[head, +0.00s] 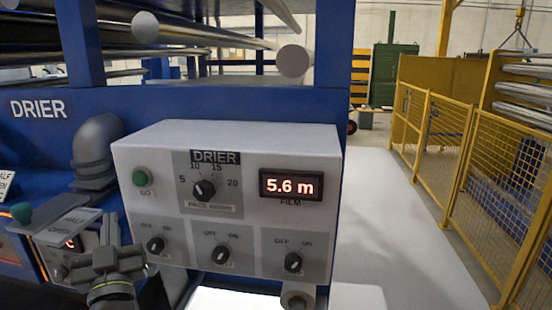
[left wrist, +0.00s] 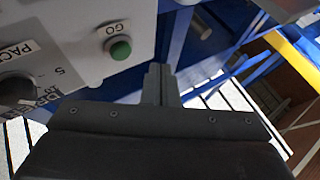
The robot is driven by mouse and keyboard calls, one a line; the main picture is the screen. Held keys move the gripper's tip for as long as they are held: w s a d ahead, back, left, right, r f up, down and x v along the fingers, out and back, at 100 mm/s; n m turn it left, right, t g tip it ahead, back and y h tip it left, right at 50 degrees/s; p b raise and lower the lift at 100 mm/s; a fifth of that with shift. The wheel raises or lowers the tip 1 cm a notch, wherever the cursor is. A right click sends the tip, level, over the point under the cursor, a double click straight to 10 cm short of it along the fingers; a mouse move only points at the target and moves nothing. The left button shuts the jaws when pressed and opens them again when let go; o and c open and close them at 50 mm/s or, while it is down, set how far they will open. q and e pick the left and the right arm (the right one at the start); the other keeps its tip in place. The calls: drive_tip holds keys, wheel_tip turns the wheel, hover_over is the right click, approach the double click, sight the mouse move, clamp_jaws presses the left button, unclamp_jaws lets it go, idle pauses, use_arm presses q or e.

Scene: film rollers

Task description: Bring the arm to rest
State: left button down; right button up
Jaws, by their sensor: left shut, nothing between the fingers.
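My left gripper (head: 111,218) comes in low at the left in the head view. It is in front of the lower left part of the white DRIER control box (head: 240,222). Its fingers are together and hold nothing. In the left wrist view the shut fingers (left wrist: 160,70) point past the edge of the box, beside the green GO button (left wrist: 120,48) and apart from it. The GO button (head: 140,176) also shows in the head view, up and right of the gripper. My right gripper is in neither view.
The box carries a pace dial (head: 204,189), a lit display (head: 290,185) reading 5.6 m and three OFF/ON knobs. A grey lever plate (head: 75,226) stands close left of my gripper. Rollers (head: 190,40) lie above. Yellow fencing (head: 470,150) lines a clear pale floor at right.

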use_arm(q)
drive_tip(key=s+a+f+m+g+h, duration=0.15)
drive_tip(key=s+f+g, duration=0.35)
drive_tip(key=f, duration=0.7)
drive_tip(key=s+a+f+g+h, duration=0.1)
drive_tip(key=s+f+g+h, duration=0.3)
drive_tip(key=f, duration=0.7)
drive_tip(key=s+d+f+m+g+h, duration=0.2)
drive_tip(key=s+d+f+g, duration=0.15)
drive_tip(key=s+f, duration=0.45)
drive_tip(key=s+d+f+m+g+h, duration=0.2)
drive_tip(key=s+f+g, duration=0.25)
drive_tip(key=s, duration=0.65)
wheel_tip(320, 180, down, 27)
drive_tip(key=a+g+b, duration=0.1)
drive_tip(key=s+d+f+g+b, duration=0.1)
drive_tip(key=s+f, duration=1.4)
drive_tip(key=f, duration=0.2)
drive_tip(key=shift+d+n+h, duration=0.1)
drive_tip(key=shift+n+h, duration=0.15)
